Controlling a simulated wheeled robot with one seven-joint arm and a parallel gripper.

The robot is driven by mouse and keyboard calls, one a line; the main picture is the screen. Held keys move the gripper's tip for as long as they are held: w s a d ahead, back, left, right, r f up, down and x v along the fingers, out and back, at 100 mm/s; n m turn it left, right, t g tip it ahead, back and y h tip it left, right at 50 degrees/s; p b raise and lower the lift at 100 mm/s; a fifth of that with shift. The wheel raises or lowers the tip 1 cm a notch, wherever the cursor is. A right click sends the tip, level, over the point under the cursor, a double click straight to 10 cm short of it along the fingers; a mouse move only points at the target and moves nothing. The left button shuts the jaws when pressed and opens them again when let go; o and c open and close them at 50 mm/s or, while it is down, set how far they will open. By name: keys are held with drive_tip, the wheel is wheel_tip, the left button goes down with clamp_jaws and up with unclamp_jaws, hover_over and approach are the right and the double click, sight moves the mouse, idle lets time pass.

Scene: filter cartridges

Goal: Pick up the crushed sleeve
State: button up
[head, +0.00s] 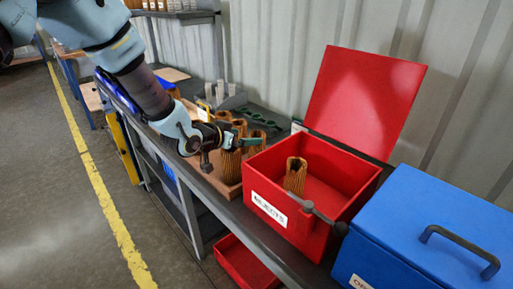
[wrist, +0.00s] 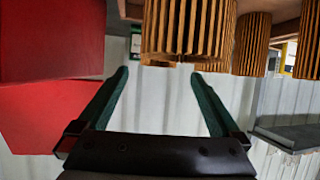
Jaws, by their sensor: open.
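My gripper (head: 250,142) is open, its dark green fingers beside the tops of a group of tan pleated sleeves (head: 229,168). In the wrist view my gripper (wrist: 158,72) has its fingers apart, with a pleated sleeve (wrist: 190,28) just beyond the tips and nothing clearly held between them. Another tan sleeve (head: 295,176) stands inside the red REJECTS box (head: 322,235); its top opening looks uneven and pinched. I cannot tell whether any sleeve in the group is crushed, as my arm and gripper hide part of them.
The red box's lid (head: 370,95) stands open behind it. A blue lidded box (head: 430,235) with a dark handle stands at the right. A wooden board (head: 225,188) lies under the group. A corrugated wall (head: 300,40) runs close behind the bench.

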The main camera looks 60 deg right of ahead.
sight(260, 135)
drive_tip(key=shift+p+x, duration=1.5)
drive_tip(key=shift+x, duration=1.25)
drive_tip(key=shift+c, duration=0.2)
clamp_jaws()
